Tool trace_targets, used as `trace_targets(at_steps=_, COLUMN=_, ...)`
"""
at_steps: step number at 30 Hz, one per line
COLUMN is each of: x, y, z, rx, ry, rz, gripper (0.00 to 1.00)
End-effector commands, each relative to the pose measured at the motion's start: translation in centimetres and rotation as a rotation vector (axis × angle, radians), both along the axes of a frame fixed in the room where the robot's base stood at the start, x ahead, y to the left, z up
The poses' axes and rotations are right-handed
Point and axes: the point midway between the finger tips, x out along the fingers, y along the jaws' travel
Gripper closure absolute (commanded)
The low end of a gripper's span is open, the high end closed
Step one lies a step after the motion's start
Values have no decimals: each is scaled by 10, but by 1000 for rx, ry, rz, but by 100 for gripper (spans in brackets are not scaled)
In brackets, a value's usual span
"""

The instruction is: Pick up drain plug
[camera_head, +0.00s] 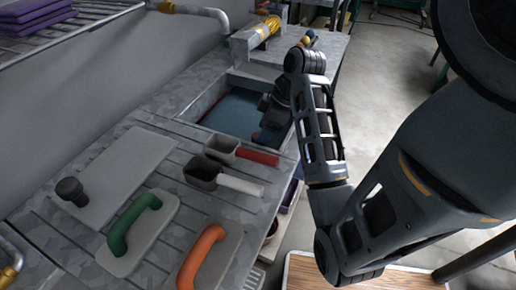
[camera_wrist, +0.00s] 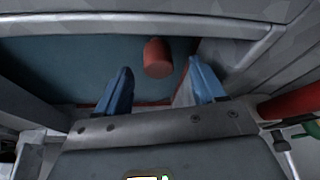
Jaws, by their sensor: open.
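The drain plug looks to be the red cylinder (camera_wrist: 157,58) in the wrist view, inside the blue-bottomed basin. My gripper (camera_wrist: 160,85) is open, its two blue fingers spread on either side below the red plug in the picture. The plug shows in line with the gap, nearer the right finger; I cannot tell how far below the fingertips it is. In the head view my gripper (camera_head: 270,128) reaches down into the basin (camera_head: 232,112); the arm and gripper mostly hide the plug there.
Metal basin walls stand close around my gripper. On the grooved counter lie a red-handled scoop (camera_head: 257,156), a white-handled scoop (camera_head: 240,184), a green-handled float (camera_head: 135,225), an orange-handled float (camera_head: 203,255) and a plate with a dark knob (camera_head: 72,190). A yellow coil (camera_head: 262,32) sits behind the basin.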

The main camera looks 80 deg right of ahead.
Motion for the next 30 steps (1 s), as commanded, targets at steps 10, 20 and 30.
trace_targets(at_steps=10, x=17, y=-2, z=-40, rx=0, ry=0, rz=1, gripper=31)
trace_targets(at_steps=20, x=18, y=-1, z=-41, rx=0, ry=-1, rz=1, gripper=42)
trace_targets(at_steps=30, x=17, y=-1, z=-41, rx=0, ry=0, rz=1, gripper=74)
